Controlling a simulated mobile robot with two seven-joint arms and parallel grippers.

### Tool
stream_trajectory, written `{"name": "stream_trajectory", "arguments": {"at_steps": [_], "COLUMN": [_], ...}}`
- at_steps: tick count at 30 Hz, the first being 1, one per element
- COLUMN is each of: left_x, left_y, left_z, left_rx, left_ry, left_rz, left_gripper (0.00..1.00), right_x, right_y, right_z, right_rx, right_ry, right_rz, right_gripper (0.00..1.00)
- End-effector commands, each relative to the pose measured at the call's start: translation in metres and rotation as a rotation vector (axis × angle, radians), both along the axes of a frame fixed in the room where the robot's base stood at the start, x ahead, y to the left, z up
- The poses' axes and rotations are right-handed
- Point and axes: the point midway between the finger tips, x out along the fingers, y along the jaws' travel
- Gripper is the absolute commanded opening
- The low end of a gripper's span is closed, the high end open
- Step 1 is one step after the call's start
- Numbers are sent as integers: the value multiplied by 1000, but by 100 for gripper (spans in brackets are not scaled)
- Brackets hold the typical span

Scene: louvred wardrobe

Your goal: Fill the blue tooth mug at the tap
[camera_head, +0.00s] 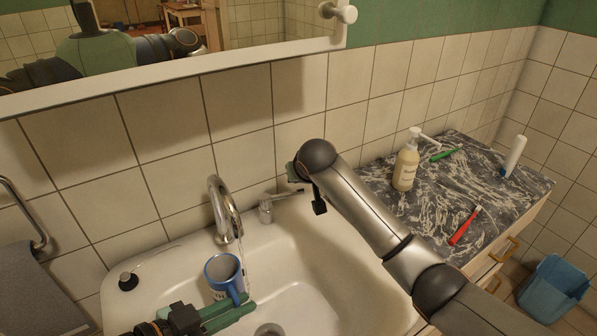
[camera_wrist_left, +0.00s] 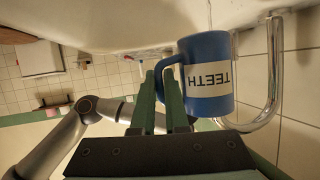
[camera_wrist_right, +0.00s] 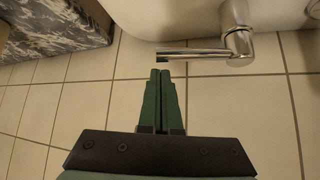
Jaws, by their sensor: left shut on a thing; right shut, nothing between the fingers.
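The blue mug (camera_head: 213,274) is upright over the white basin, beside and just below the end of the curved tap spout (camera_head: 218,200). Its "TEETH" label shows upside down in the left wrist view (camera_wrist_left: 208,92). My left gripper (camera_head: 240,303) is shut on the mug's handle (camera_wrist_left: 160,72). A thin pale streak runs down from the spout at the mug's right side; it may be water. My right gripper (camera_wrist_right: 162,74) is shut and empty, its tips close to the tap lever (camera_wrist_right: 190,52). The lever also shows in the head view (camera_head: 268,207). The mug's inside is too small to judge.
The basin (camera_head: 300,305) has free room right of the mug. A soap bottle (camera_head: 405,170), green toothbrush (camera_head: 445,154), red toothbrush (camera_head: 464,226) and white tube (camera_head: 514,155) are on the marbled counter (camera_head: 430,210). A mirror cabinet (camera_head: 270,50) hangs above.

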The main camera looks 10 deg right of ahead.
Motion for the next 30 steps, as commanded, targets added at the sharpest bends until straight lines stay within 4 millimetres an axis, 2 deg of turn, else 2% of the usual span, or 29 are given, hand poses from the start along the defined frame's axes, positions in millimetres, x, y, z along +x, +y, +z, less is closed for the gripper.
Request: {"name": "stream_trajectory", "arguments": {"at_steps": [6,30], "left_x": [0,0], "left_y": [0,0], "left_z": [1,1], "left_rx": [-2,-2], "left_ry": [-3,-3], "left_rz": [0,0], "left_gripper": [0,0], "right_x": [-13,-20], "right_y": [0,2], "right_z": [-3,-3], "right_rx": [-1,-1], "right_ry": [1,2], "right_rz": [-1,-59], "right_gripper": [0,0]}}
